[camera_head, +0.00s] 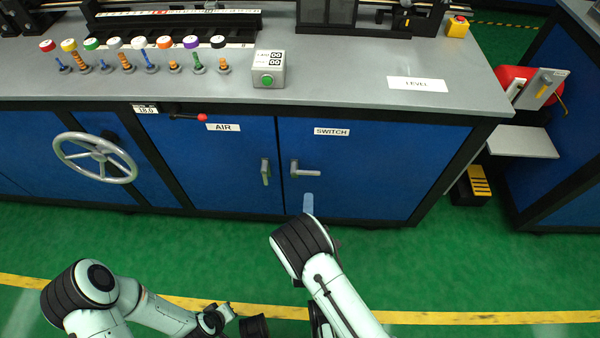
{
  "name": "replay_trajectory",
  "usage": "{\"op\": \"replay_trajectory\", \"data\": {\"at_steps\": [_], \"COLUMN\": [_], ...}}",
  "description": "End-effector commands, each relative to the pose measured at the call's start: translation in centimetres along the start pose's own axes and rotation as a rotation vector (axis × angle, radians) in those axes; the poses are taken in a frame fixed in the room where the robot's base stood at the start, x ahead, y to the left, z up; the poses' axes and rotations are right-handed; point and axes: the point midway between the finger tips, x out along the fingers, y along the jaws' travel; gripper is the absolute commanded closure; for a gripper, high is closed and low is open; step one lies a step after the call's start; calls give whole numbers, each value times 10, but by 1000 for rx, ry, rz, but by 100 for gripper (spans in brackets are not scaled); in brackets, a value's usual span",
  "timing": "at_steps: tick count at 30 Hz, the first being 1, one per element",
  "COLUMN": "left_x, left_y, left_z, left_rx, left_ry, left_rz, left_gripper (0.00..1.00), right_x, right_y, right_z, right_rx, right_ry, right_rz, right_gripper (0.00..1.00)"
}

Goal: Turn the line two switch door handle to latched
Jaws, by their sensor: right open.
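The switch door (375,185) is a blue cabinet door below the bench top, with a white SWITCH label (332,131). It looks closed. Its grey lever handle (307,172) lies about horizontal, pointing right from its pivot at the door's left edge. My right gripper (308,203) is mostly hidden behind my right arm. Only a pale blue-grey fingertip part shows, just below the handle and apart from it in the picture. It is open, and I see nothing in it.
The AIR door (215,165) to the left has an upright handle (265,172) close to the switch handle. A spoked handwheel (95,157) is farther left. A red-tipped lever (200,117) juts out under the bench edge. The green floor (450,265) at the right is clear.

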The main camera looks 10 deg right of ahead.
Motion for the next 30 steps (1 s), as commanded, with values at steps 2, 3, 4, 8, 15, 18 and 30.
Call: {"op": "replay_trajectory", "data": {"at_steps": [2,3,4,8,15,18,30], "left_x": [5,7,10,19,32,34,36], "left_y": [-2,-5,-7,-19,-36,-41,-45], "left_z": [-3,-1,3,17,41,48,53], "left_rx": [-2,-4,-7,-17,-36,-42,-47], "left_ry": [8,3,-9,-53,-126,-148,-165], "left_rz": [-3,-7,-11,-31,-63,-73,-80], "left_gripper": [100,100,100,100,100,100,100], "right_x": [14,22,29,58,101,112,121], "right_y": [0,0,-1,-2,-2,-2,-1], "right_z": [1,1,1,1,1,1,0], "right_rx": [3,4,4,5,4,4,3], "right_ry": [-2,-2,-3,-3,-1,-1,1], "right_rz": [3,3,2,2,-1,-2,-4], "right_gripper": [57,57,57,57,57,57,57]}}
